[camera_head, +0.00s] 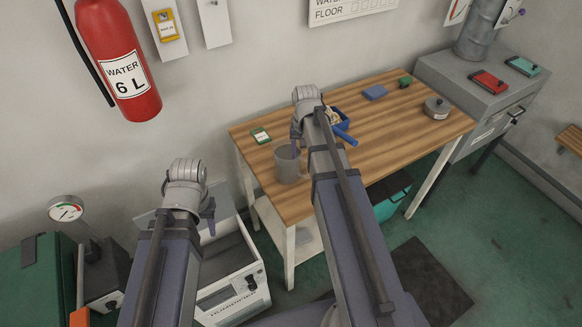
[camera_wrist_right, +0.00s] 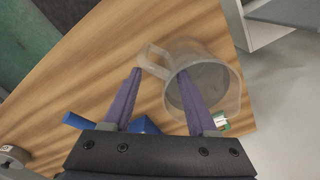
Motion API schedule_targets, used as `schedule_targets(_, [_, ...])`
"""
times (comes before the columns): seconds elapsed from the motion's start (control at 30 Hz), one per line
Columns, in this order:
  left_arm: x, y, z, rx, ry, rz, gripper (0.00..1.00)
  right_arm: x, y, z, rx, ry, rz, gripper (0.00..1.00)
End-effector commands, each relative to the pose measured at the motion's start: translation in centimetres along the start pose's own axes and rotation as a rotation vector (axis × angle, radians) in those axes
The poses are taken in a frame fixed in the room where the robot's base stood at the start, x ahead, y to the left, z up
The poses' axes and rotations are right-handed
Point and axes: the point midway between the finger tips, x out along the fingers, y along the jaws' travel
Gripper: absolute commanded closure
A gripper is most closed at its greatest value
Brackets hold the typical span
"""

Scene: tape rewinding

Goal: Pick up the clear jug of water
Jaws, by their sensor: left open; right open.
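The clear jug (camera_head: 288,166) stands upright on the wooden table near its front left edge. In the right wrist view the jug (camera_wrist_right: 208,85) shows its open rim and its handle (camera_wrist_right: 152,62) pointing left. My right gripper (camera_head: 297,143) is open just above and behind the jug. In its wrist view the right gripper's fingertips (camera_wrist_right: 160,72) lie on either side of the handle, the right one overlapping the jug's body; whether they touch is not clear. My left gripper (camera_head: 209,218) is open and empty, left of the table and above the dehumidifier-like box.
The white box (camera_head: 235,280) stands on the floor at left.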

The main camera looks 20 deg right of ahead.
Motion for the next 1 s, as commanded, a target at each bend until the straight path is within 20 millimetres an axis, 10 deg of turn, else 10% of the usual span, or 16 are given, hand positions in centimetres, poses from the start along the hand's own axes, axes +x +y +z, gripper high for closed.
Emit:
schedule_targets(0.73, [5.0, 0.5, -0.3, -0.001, 0.000, 0.000, 0.55, 5.0, -0.3, -0.2, 0.000, 0.000, 0.000, 0.42])
schedule_targets(1.0, [5.0, 0.5, -0.3, -0.001, 0.000, 0.000, 0.55, 5.0, -0.3, -0.2, 0.000, 0.000, 0.000, 0.70])
